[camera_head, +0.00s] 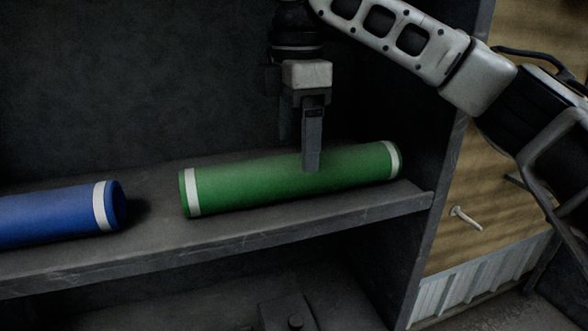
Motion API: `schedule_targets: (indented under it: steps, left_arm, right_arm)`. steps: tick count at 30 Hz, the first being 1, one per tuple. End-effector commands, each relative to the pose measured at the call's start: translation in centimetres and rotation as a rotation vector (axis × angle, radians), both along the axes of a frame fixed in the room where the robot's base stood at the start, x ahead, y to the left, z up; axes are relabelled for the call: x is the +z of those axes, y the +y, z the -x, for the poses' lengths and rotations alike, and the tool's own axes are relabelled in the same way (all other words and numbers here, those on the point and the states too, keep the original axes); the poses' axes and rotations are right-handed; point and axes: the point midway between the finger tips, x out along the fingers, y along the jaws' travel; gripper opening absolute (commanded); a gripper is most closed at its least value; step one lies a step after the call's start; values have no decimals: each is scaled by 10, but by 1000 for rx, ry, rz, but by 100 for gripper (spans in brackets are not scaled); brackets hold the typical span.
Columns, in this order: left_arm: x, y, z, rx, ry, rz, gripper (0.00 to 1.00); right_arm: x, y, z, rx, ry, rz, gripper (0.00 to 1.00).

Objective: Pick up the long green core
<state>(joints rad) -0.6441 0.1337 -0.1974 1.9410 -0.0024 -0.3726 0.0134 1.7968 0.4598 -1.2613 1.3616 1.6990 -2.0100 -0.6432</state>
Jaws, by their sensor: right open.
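The long green core (250,184) lies on its side on a dark shelf (340,212), with a white band near each end. My right gripper (305,160) points down at the core's middle from above, its arm coming in from the upper right. It is open, and its near finger hangs in front of the core, covering a small part of it. The far finger is mostly hidden, and I cannot tell whether either finger touches the core. My left gripper is not in view.
A blue core (50,216) with a white band lies on the same shelf to the left, apart from the green one and cut off by the picture edge. The shelf has a back wall and a right side panel (437,190) close to the green core's right end.

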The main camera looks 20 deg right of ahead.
Motion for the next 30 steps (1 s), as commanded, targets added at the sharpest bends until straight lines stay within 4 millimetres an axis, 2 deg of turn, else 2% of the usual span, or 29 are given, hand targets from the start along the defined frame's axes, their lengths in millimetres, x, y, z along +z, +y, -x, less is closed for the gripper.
schedule_targets:
  steps: [10, 20, 24, 27, 30]
  left_arm:
    - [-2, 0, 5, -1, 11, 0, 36]
    - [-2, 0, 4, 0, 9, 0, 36]
    - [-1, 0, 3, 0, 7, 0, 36]
    - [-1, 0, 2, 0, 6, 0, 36]
    - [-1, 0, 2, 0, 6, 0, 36]
  right_arm:
    - [-47, 0, 4, 0, 3, -2, 83]
    - [-54, -1, 3, -3, 0, -1, 83]
    - [-54, -1, 3, -3, 0, -1, 44]
    - [-54, -1, 3, -3, 0, -1, 20]
    - [-53, -1, 3, -3, -2, -2, 20]
